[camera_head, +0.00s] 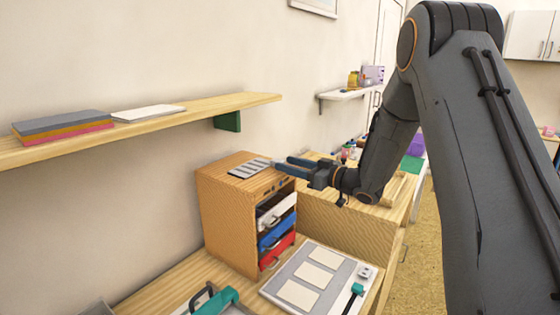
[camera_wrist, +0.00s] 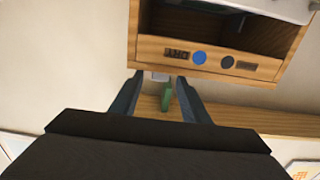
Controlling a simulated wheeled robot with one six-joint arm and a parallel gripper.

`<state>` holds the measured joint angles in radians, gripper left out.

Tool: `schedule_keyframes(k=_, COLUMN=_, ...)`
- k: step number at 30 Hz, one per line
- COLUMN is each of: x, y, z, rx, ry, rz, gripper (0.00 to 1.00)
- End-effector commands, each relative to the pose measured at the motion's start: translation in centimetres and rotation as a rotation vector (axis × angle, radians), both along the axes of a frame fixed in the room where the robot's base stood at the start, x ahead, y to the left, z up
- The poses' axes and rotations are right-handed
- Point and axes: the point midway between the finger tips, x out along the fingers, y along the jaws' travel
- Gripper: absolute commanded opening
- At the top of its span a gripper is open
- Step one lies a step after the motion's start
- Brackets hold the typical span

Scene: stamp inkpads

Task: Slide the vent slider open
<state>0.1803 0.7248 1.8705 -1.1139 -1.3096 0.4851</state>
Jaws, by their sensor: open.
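A grey vent plate (camera_head: 246,169) with several light slots lies on top of the wooden cabinet (camera_head: 228,220). My gripper (camera_head: 281,162) is at the cabinet's top, by the plate's right end, with its two blue-grey fingers apart. In the wrist view my gripper (camera_wrist: 160,80) is open, its fingertips by the edge of the cabinet (camera_wrist: 150,48). A small pale grey tab (camera_wrist: 158,76) shows between the fingertips; it may be the vent slider's handle. I cannot tell whether the fingers touch it. Much of the vent is hidden in the wrist view.
The cabinet holds white (camera_head: 277,211), blue (camera_head: 276,232) and red (camera_head: 277,252) drawers. A tray with pale cards (camera_head: 336,256) lies in front. A wall shelf (camera_head: 232,101) with a green bracket (camera_head: 228,122) is above left. Another wooden unit (camera_head: 340,222) stands right.

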Motion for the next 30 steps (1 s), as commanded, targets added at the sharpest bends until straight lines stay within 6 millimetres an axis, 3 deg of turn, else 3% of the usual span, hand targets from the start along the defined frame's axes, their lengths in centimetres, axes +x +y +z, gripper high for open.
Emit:
schedule_keyframes(k=9, x=2.3, y=2.8, z=0.1, rx=-0.001, ry=0.000, rz=0.000, gripper=0.42)
schedule_keyframes(k=19, x=2.6, y=3.1, z=0.0, rx=-0.001, ry=0.001, rz=-0.001, gripper=0.42)
schedule_keyframes(k=26, x=2.6, y=3.1, z=0.0, rx=-0.001, ry=0.001, rz=-0.001, gripper=0.03)
schedule_keyframes(k=30, x=2.6, y=3.1, z=0.0, rx=-0.001, ry=0.001, rz=-0.001, gripper=0.00)
